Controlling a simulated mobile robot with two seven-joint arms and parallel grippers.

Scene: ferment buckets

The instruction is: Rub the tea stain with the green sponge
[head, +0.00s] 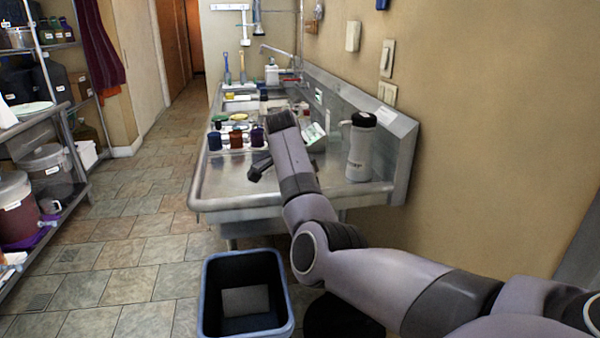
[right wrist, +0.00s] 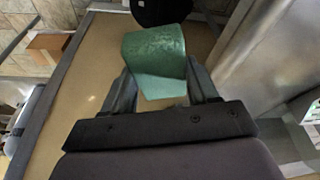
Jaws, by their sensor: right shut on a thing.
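The green sponge (right wrist: 155,58) is between the two fingers of my right gripper (right wrist: 160,90) in the right wrist view, and the gripper is shut on it. In the head view my right arm reaches in from the right, and my right gripper (head: 258,171) is over the front part of the steel sink counter (head: 225,190). The sponge cannot be made out in the head view. I cannot make out a tea stain in either view; the arm hides part of the counter. My left gripper is not in view.
Small dark bottles (head: 236,139) stand on the counter left of my arm. A large grey bottle (head: 360,148) with a black top stands to its right. A blue-rimmed bin (head: 245,260) is on the floor in front. Shelves with buckets (head: 20,208) stand at left.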

